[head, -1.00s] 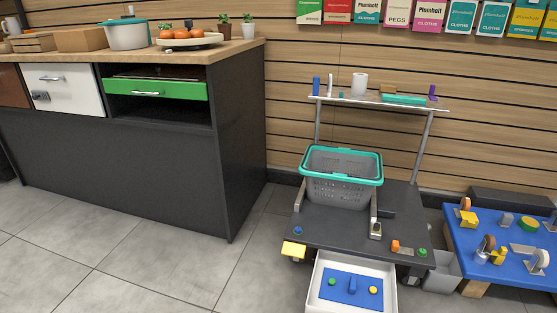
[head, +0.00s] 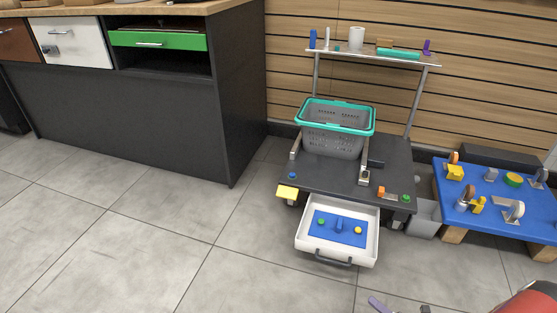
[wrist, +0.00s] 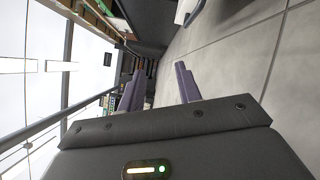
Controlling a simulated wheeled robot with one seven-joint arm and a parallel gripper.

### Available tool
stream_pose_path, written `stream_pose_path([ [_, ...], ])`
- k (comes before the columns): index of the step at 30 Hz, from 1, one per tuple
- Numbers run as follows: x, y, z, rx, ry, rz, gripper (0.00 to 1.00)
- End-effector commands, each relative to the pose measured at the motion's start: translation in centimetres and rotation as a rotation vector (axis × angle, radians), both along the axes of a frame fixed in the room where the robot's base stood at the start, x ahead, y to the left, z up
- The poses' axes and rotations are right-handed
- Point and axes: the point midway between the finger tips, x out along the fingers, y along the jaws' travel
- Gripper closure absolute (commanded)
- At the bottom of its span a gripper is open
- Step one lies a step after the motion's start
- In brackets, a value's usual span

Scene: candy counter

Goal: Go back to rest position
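My gripper (wrist: 158,84) shows in the wrist view with its two purple fingers apart and nothing visible between them. Grey floor tiles and dark furniture lie beyond the fingers. In the head view, a purple finger (head: 378,304) shows at the bottom edge, over the floor in front of the open white drawer (head: 337,249). A red part of my arm fills the bottom right corner. The rest of my gripper is cut off by the frame.
A dark workstation with a grey basket (head: 334,143) with a teal rim stands in the middle, its drawer pulled out. A blue low table (head: 482,218) with hardware stands right. A dark counter (head: 130,130) stands left. The floor at front left is clear.

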Motion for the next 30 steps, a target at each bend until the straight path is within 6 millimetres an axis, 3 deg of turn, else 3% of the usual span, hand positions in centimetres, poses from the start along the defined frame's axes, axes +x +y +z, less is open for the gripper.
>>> stream_pose_path([
  [5,1.0,0.4,4.6,-0.181,-0.085,0.172,0.66],
  [15,2.0,3.9,17.4,-0.699,-0.414,0.698,0.66],
  [23,0.9,7.3,26.6,-1.075,-0.745,1.103,0.66],
  [30,-1.3,10.2,34.5,-1.394,-1.098,1.451,0.66],
])
